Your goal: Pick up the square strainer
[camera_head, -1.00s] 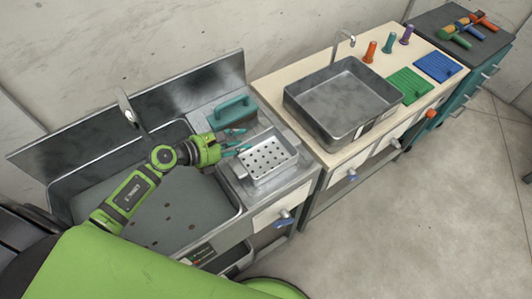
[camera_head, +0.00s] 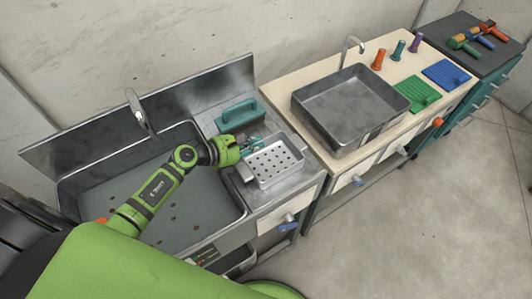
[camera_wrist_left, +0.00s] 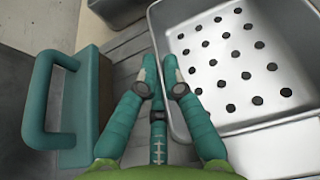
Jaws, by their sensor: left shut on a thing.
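The square strainer (camera_head: 274,163) is a shallow silver metal tray with rows of round dark holes. It sits on the steel counter to the right of the sink basin. My left gripper (camera_head: 253,143) reaches it from the left, at its back-left rim. In the left wrist view, the teal fingers (camera_wrist_left: 161,72) are close together at the near side wall of the strainer (camera_wrist_left: 235,65), shut on its rim. The lower part of the wall is partly hidden by a finger. My right gripper is not in view.
A teal-handled block (camera_head: 237,113) stands on the counter close behind the gripper. The steel sink (camera_head: 190,210) lies to the left, with a faucet (camera_head: 135,105). A large grey basin (camera_head: 350,100) stands on the wooden counter to the right.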

